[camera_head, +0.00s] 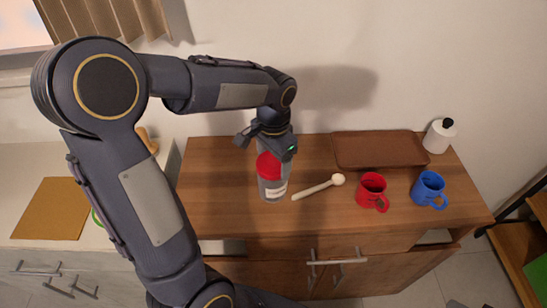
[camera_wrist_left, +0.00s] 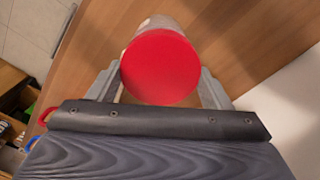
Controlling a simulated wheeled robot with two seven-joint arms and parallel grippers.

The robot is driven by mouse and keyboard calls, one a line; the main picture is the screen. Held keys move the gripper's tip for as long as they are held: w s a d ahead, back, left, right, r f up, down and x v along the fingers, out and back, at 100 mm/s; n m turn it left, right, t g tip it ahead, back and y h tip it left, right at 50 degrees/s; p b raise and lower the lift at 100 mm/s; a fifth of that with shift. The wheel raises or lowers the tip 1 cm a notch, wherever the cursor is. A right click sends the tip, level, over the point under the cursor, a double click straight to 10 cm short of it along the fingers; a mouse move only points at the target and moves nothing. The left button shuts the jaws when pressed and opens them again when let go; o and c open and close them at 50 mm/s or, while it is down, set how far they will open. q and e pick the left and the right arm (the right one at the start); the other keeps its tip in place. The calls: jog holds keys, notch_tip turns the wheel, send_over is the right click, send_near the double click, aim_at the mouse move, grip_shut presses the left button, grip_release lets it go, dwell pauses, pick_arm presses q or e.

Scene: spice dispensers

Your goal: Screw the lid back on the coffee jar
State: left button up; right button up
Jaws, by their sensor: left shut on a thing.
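The coffee jar (camera_head: 273,190) stands upright on the wooden cabinet top, clear with a pale label. The red lid (camera_head: 269,167) is at the jar's mouth; I cannot tell whether its thread is engaged. My left gripper (camera_head: 265,150) reaches down from above and is shut on the red lid. In the left wrist view the lid (camera_wrist_left: 160,67) fills the space between the two grey fingers (camera_wrist_left: 160,85), and part of the jar (camera_wrist_left: 158,24) shows beyond it. My right gripper is not in view.
A pale wooden scoop (camera_head: 318,187) lies just right of the jar. A red mug (camera_head: 371,188) and a blue mug (camera_head: 429,187) stand farther right. A brown tray (camera_head: 380,149) lies at the back, beside a white bottle (camera_head: 438,137). The cabinet top (camera_head: 217,190) is clear left of the jar.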

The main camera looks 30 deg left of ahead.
pick_arm(q)
jog(key=shift+o, duration=1.3)
jog(key=c, duration=0.3)
jog(key=m+p, duration=0.1)
jog(key=m, duration=0.4)
jog(key=shift+s+r+m+p, duration=0.1)
jog(key=shift+r+m+p, duration=0.05)
jog(key=shift+m+p, duration=0.25)
jog(key=m, duration=0.3)
jog(key=shift+d, duration=0.1)
jog(key=shift+m+p, duration=0.3)
jog(key=shift+m+p, duration=0.3)
jog(key=shift+m, duration=0.3)
jog(key=m+p, duration=0.1)
jog(key=m, duration=0.1)
jog(key=shift+s+m, duration=0.1)
jog(key=shift+m, duration=0.3)
jog(key=m+p, duration=0.1)
jog(key=m, duration=0.2)
jog(key=shift+f+m+p, duration=0.2)
jog(key=shift+m+p, duration=0.2)
jog(key=shift+m, duration=0.6)
